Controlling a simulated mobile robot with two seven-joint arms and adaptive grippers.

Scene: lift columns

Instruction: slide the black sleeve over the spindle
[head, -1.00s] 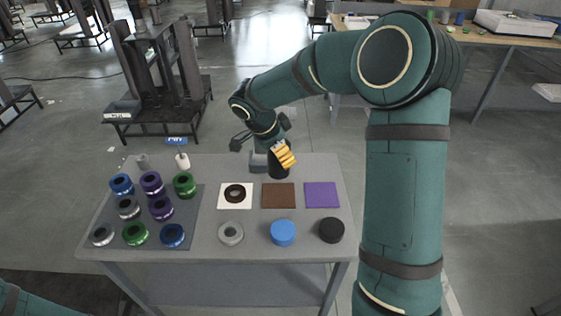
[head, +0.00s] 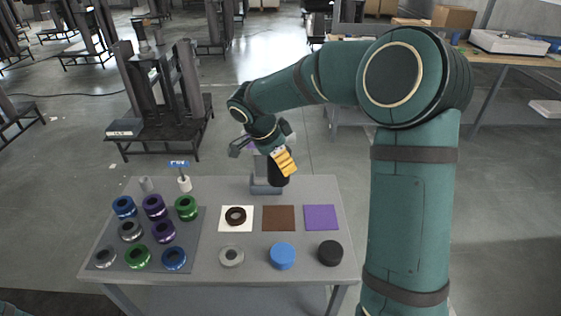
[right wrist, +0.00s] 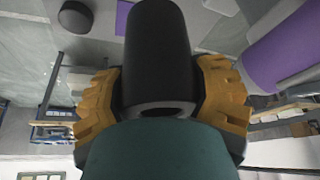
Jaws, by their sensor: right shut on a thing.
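My right gripper (head: 283,162) is shut on the black sleeve (head: 279,174). It holds the sleeve upright or nearly so, in front of a grey stand (head: 265,189) at the table's back edge. In the right wrist view the yellow fingers (right wrist: 165,100) flank the black sleeve (right wrist: 157,45), whose near open end shows. A purple cylinder (right wrist: 287,50) on a grey part is at the upper right there, apart from the sleeve in the picture. In the head view a little purple (head: 250,145) shows behind the gripper. The spindle is mostly hidden and I cannot identify it surely. My left gripper is out of view.
Several coloured rings stand on a dark mat (head: 198,225) at the left. A white square (head: 224,228) bears a dark ring, beside brown (head: 278,218) and purple squares (head: 321,217).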

